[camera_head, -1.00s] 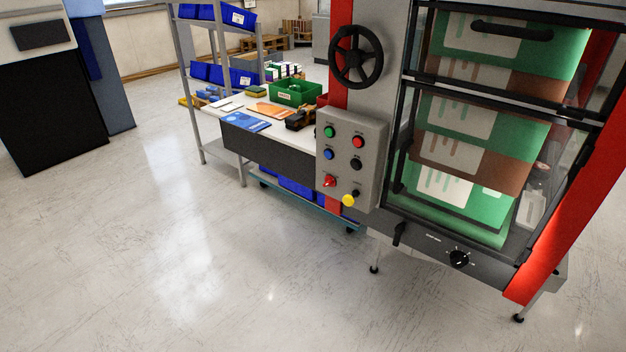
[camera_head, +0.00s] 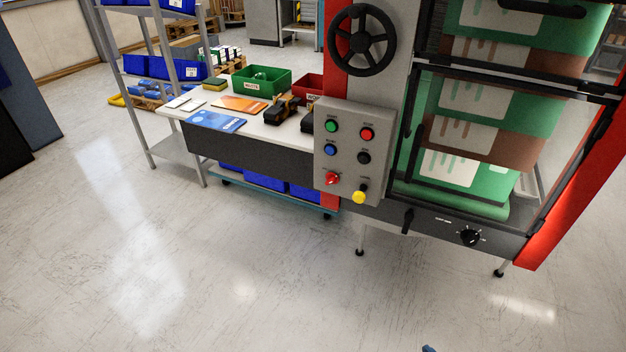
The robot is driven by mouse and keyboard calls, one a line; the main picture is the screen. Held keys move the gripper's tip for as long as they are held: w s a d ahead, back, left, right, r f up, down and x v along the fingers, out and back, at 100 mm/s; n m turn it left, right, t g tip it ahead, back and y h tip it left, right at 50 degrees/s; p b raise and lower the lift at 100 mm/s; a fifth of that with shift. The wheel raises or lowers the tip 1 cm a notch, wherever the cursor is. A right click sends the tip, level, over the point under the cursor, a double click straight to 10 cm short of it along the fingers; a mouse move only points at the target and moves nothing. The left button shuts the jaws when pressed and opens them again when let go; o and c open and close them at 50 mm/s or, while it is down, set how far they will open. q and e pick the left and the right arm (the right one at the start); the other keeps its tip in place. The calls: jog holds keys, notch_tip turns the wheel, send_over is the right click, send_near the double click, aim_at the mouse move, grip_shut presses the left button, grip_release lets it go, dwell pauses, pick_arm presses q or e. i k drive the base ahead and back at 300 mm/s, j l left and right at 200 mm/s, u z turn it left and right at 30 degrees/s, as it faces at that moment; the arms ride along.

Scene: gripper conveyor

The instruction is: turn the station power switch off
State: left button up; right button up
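A grey control box (camera_head: 352,152) is mounted on the front of the machine. It carries a green button (camera_head: 331,126), a red button (camera_head: 366,134), a blue button (camera_head: 330,149) and a black button (camera_head: 363,157). The labels are too small to read, so I cannot tell which control is the power switch. A black dial (camera_head: 470,237) sits on the machine's lower right panel. Neither of my grippers is in view.
A black handwheel (camera_head: 362,40) is above the box. A work table (camera_head: 250,152) with a green bin (camera_head: 262,81) stands left of the machine, beside a shelf rack with blue bins. The floor (camera_head: 220,270) in front is clear. A small blue piece shows at the bottom edge.

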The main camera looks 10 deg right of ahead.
aim_at(331, 177)
jog(key=i+j, duration=0.15)
jog(key=j, duration=0.15)
jog(key=i+j+z, duration=0.1)
jog(key=j, duration=0.25)
jog(key=i+j, duration=0.15)
jog(key=j, duration=0.15)
jog(key=i+j+z, duration=0.1)
jog(key=j, duration=0.25)
